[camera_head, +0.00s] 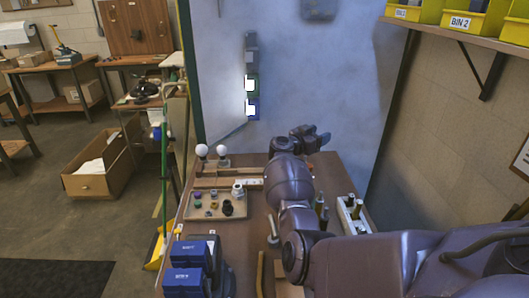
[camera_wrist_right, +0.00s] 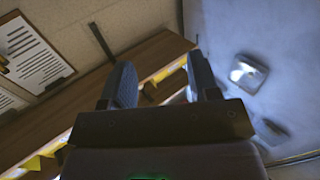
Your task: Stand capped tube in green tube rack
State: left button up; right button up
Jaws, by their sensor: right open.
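My right arm reaches in from the right over the work table (camera_head: 243,230). Its gripper (camera_head: 322,137) is above the table's far part, in front of the blue-white panel. In the right wrist view the two fingers (camera_wrist_right: 163,82) stand apart with nothing between them. That view faces the wall and shelf, with no tube or rack in it. I cannot make out a capped tube or a green tube rack for certain. Slim dark-topped upright items (camera_head: 322,215) stand right of my arm, partly hidden by it. My left gripper is not in view.
A tan tray (camera_head: 205,213) holds several small caps and parts. A white box (camera_head: 346,217) with dark-topped items stands at the table's right. Blue boxes (camera_head: 188,283) sit front left. Two white bulbs (camera_head: 202,150) stand at the back left. Yellow bins (camera_head: 470,24) line the wall shelf.

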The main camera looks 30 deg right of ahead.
jog(key=s+a+r+n+t+y+b, duration=0.1)
jog(key=a+r+n+t+y, duration=0.1)
jog(key=a+r+n+t, duration=0.35)
jog(key=s+a+f+n+t+y, duration=0.1)
jog(key=s+a+n+t+y, duration=0.1)
jog(key=a, duration=0.7)
jog(key=s+a+f+n+t+y+b, duration=0.1)
jog(key=a+n+t+y, duration=0.3)
jog(key=a, duration=0.5)
jog(key=s+f+t+y, duration=0.1)
jog(key=t+y, duration=0.1)
jog(key=t, duration=0.1)
jog(key=shift+s+a, duration=0.25)
jog(key=shift+s, duration=0.05)
